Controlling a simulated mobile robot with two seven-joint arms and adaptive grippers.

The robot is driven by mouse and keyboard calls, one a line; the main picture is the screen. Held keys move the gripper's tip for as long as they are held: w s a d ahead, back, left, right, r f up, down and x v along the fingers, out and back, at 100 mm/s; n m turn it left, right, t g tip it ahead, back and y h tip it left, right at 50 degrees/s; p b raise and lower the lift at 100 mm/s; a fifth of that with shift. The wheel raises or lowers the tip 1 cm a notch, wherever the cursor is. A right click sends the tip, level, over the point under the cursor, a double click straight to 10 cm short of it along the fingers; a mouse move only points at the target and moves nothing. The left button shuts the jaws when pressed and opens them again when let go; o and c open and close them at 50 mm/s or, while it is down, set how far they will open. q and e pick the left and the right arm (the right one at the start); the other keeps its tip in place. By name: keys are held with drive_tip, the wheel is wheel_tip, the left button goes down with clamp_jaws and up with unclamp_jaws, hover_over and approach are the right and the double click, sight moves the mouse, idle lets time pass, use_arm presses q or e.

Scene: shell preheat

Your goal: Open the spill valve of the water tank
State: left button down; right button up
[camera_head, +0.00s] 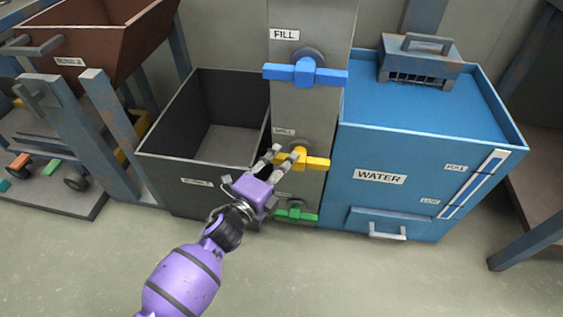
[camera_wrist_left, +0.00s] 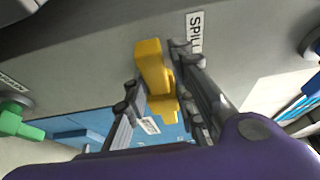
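The spill valve has a yellow handle (camera_head: 315,163) on the grey column, beside a small label. It lies crosswise, its left part partly hidden by my left gripper (camera_head: 284,156). In the left wrist view the yellow handle (camera_wrist_left: 150,68) stands between my two fingers, near the "SPILL" label (camera_wrist_left: 195,33). The right-hand finger is close to the handle; contact is unclear. A gap shows on the other side, so the gripper looks open around it. The blue water tank (camera_head: 440,160) stands right of the column. My right gripper is not in view.
The blue "FILL" valve handle (camera_head: 305,72) sits higher on the column (camera_head: 312,20), and a green valve handle (camera_head: 296,214) sits low, near my wrist. An open grey bin (camera_head: 200,185) stands to the left. The floor in front is clear.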

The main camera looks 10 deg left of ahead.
use_arm(q)
drive_tip(key=shift+s+f, duration=0.1)
drive_tip(key=shift+f, duration=0.15)
